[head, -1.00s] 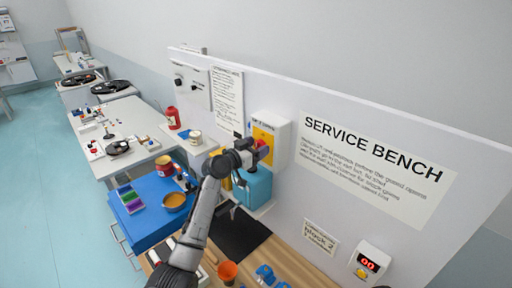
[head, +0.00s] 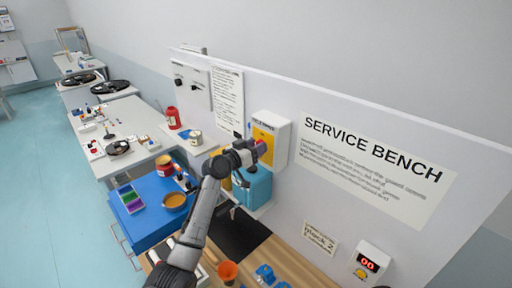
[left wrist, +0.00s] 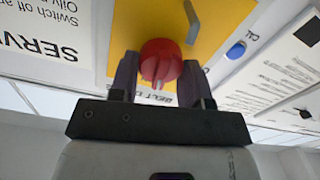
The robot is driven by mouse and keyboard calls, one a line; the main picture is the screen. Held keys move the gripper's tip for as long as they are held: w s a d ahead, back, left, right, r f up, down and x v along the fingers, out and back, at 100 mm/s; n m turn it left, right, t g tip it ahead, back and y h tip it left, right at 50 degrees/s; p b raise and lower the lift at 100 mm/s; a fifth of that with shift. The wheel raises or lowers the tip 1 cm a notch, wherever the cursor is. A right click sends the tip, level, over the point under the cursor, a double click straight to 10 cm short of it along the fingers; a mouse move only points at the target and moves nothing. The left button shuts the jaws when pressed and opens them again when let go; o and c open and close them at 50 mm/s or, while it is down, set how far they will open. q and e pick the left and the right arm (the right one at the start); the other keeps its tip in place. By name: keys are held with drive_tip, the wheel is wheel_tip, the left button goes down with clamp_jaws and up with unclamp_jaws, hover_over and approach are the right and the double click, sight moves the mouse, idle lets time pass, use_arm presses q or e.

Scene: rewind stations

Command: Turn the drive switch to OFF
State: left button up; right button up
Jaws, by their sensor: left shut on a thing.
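The drive switch is a red round knob (left wrist: 160,58) on a yellow plate (left wrist: 190,30) in the left wrist view. The yellow plate also shows in the head view (head: 263,132), on the front of a white box (head: 281,135) fixed to the wall panel. My left gripper (left wrist: 160,77) is shut on the red knob, with one dark finger on each side of it. In the head view my left gripper (head: 248,155) reaches up to the box and covers most of the knob. A label below the knob is partly hidden by the fingers. My right gripper is not in view.
A teal container (head: 256,186) stands just below the box. A blue mat (head: 150,222) with a tray and bowl lies at the left. An orange cup (head: 228,271) and blue parts (head: 266,274) are on the bench below. A red-digit display (head: 369,263) is at the lower right.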

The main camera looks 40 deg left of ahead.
use_arm(q)
drive_tip(key=n+p, duration=0.1)
drive_tip(key=n, duration=0.3)
drive_tip(key=shift+n, duration=0.3)
drive_tip(key=n+p, duration=0.1)
drive_tip(key=n, duration=0.2)
drive_tip(key=shift+a+n+p, duration=0.1)
drive_tip(key=shift+n+p, duration=0.2)
drive_tip(key=n+p, duration=0.3)
drive_tip(key=n, duration=0.4)
drive_tip(key=shift+f, duration=0.15)
drive_tip(key=shift+n+p, duration=0.3)
drive_tip(key=shift+a, duration=0.1)
drive_tip(key=o, duration=0.8)
drive_tip(key=shift+o, duration=0.6)
drive_tip(key=shift+f, duration=0.15)
